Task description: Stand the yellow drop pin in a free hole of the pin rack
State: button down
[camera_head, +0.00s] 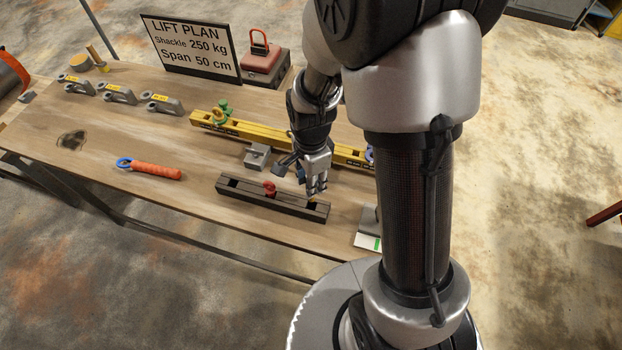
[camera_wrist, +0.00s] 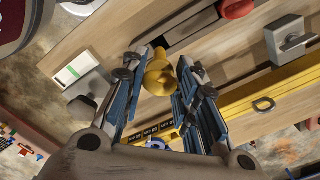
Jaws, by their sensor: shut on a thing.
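The yellow drop pin (camera_wrist: 158,74) is between my fingertips in the wrist view, its rounded yellow body showing. My gripper (camera_wrist: 160,85) is shut on it. In the head view my gripper (camera_head: 317,188) hangs near the right end of the dark pin rack (camera_head: 250,195); the pin cannot be made out there. The rack also shows in the wrist view (camera_wrist: 205,28), just beyond the pin. A red pin (camera_head: 269,187) stands in the rack's middle. Dark openings show toward its left and right ends. Whether the pin touches the rack cannot be told.
A yellow beam (camera_head: 245,128) lies behind the rack, with a grey block (camera_head: 257,156) between them. An orange-handled tool (camera_head: 155,170) lies to the left, and a card with a green stripe (camera_head: 368,242) to the right. Several shackles and a sign (camera_head: 190,50) stand farther back.

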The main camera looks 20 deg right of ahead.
jog(key=shift+f+b, duration=3.05)
jog(key=shift+f, duration=0.8)
jog(key=c, duration=1.2)
grip_release()
jog(key=shift+r, duration=0.15)
notch_tip(320, 180, up, 12)
jog(key=shift+f, duration=0.1)
